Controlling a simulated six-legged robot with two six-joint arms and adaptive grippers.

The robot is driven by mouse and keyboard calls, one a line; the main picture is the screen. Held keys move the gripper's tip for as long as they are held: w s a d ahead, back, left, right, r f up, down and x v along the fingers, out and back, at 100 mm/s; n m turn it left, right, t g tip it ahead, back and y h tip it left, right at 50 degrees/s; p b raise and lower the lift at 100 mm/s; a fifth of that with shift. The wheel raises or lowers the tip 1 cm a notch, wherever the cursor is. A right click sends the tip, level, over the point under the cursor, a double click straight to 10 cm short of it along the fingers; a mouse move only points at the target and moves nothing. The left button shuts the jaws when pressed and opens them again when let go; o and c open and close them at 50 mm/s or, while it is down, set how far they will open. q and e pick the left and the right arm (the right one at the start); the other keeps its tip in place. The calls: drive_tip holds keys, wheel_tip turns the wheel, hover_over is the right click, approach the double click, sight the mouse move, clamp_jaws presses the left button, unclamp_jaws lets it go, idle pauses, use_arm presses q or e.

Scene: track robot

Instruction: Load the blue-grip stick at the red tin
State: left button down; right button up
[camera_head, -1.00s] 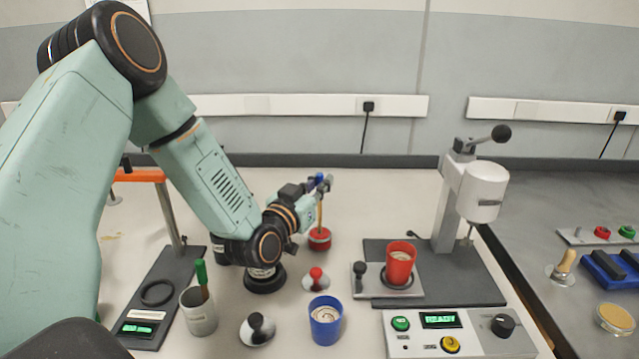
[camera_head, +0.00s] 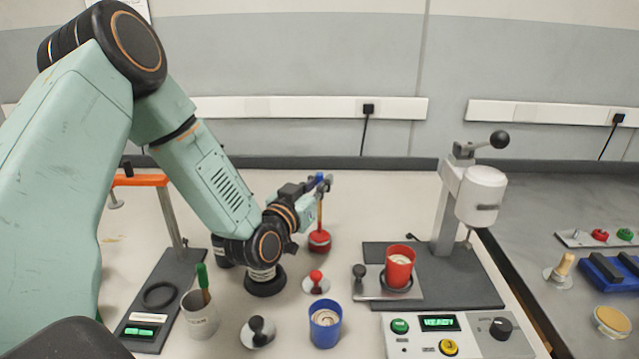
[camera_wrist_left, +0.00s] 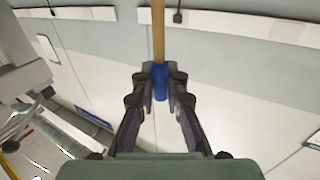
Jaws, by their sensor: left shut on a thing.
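My left gripper (camera_head: 321,185) is shut on the blue grip (camera_wrist_left: 161,83) of a stick. The stick's wooden shaft (camera_head: 320,214) points down from the gripper to the low, round red tin (camera_head: 319,241) on the table. The shaft's lower end meets the top of the tin; I cannot tell how deep it reaches. In the left wrist view the shaft (camera_wrist_left: 158,35) runs away from the fingers, and its far end is out of the picture. My right gripper is not in view.
A red-knobbed stamp (camera_head: 316,282), a black-knobbed stamp (camera_head: 258,331) and a blue cup (camera_head: 325,322) stand in front. A grey cup (camera_head: 200,315) holds a green-handled tool. A press (camera_head: 482,195) with a red cup (camera_head: 399,267) stands right. The table behind the tin is clear.

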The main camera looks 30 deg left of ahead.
use_arm(q)
drive_tip(key=shift+s+r+p, duration=0.1)
drive_tip(key=shift+r+p, duration=2.5)
drive_tip(key=shift+r, duration=0.45)
drive_tip(key=shift+f, duration=0.1)
